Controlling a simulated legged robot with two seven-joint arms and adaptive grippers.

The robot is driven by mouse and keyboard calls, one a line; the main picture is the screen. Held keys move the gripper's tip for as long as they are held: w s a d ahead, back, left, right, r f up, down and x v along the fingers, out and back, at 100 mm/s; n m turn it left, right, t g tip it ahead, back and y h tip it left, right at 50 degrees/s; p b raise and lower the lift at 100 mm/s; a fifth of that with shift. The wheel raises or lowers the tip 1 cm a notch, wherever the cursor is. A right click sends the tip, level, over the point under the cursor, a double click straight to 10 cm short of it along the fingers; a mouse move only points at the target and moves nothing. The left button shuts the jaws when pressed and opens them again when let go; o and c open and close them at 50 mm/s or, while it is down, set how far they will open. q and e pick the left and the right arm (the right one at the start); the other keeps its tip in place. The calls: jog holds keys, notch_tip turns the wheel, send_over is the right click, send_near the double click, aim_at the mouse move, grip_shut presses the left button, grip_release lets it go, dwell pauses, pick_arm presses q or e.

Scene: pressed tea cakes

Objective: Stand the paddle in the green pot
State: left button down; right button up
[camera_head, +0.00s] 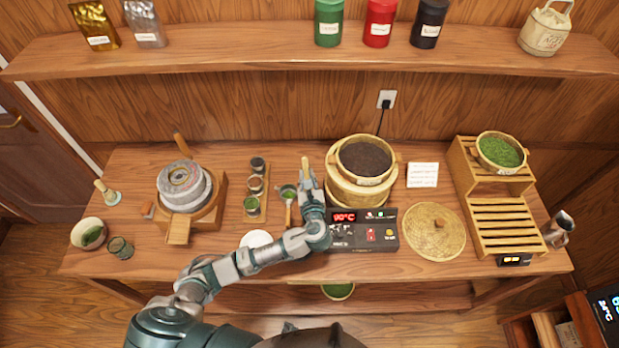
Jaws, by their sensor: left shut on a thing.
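My left gripper (307,183) is shut on the wooden paddle (305,164), whose pale upper end stands up from the fingers. The paddle's lower part is hidden by the gripper. A small green-grey pot (287,189) sits just left of the gripper on the table, with a short wooden piece (289,214) at its near side. I cannot tell whether the paddle touches the pot. My right gripper is not in view.
A bamboo steamer (340,196) with dark leaves and a heater panel (362,237) stand right of the gripper. A cup tray (254,207) and stone mill (184,188) stand left. A woven lid (434,232) lies farther right.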

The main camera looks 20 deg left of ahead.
pick_arm(q)
jog(key=shift+f, duration=0.95)
notch_tip(320, 180, down, 4)
jog(key=shift+d+r+b, duration=0.15)
jog(key=shift+b, duration=0.7)
jog(key=c, duration=1.2)
grip_release()
jog(key=shift+o, duration=0.9)
jog(key=v, duration=1.2)
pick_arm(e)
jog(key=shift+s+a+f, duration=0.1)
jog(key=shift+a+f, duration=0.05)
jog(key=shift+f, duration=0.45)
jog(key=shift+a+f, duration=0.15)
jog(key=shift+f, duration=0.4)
